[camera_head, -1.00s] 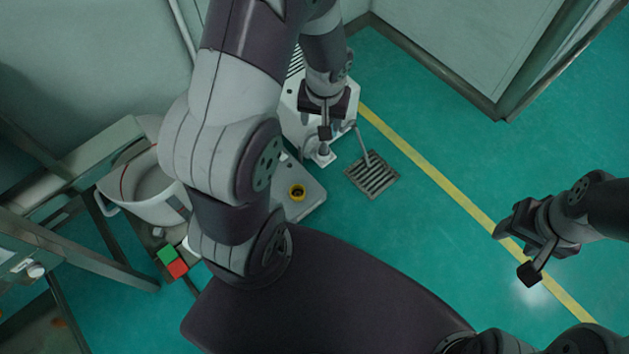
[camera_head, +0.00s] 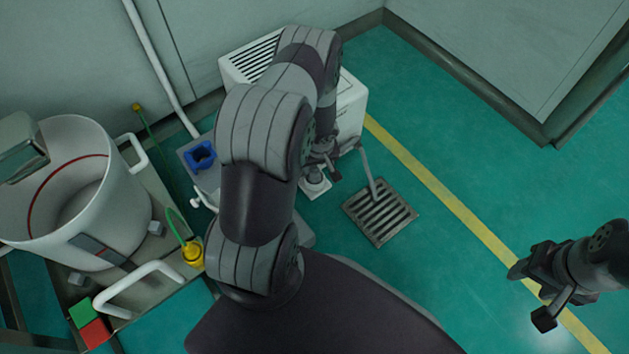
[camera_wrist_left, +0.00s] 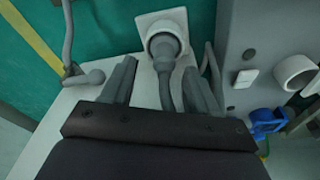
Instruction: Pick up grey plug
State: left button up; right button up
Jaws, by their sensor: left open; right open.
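The grey plug (camera_wrist_left: 165,45) sits in a round socket on a white plate (camera_wrist_left: 145,22), ahead of my left gripper (camera_wrist_left: 160,68). Its grey cable (camera_wrist_left: 166,90) runs back between the two open fingers. The fingers are apart and empty, one on each side of the cable, with their tips just short of the plug; contact cannot be told. In the head view my left gripper (camera_head: 325,165) is small and partly hidden by my arm, above the socket plate (camera_head: 316,188). My right gripper (camera_head: 530,294) is open and empty over the floor at the right.
A white machine box (camera_head: 351,100) stands behind my left arm, with a floor drain grate (camera_head: 380,212) beside it. A blue fitting (camera_head: 200,155), a yellow fitting (camera_head: 193,253) and a large white sieve drum (camera_head: 125,205) are at the left. Green floor (camera_head: 460,135) is clear at the right.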

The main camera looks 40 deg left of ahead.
aim_at(314, 170)
pick_arm(q)
jog(key=f+b, duration=0.1)
jog(key=f, duration=0.1)
jog(key=a+f+b, duration=0.1)
jog(key=f+b, duration=0.1)
jog(key=shift+f, duration=0.4)
jog(key=shift+r, duration=0.1)
jog(key=shift+c, duration=0.3)
grip_shut()
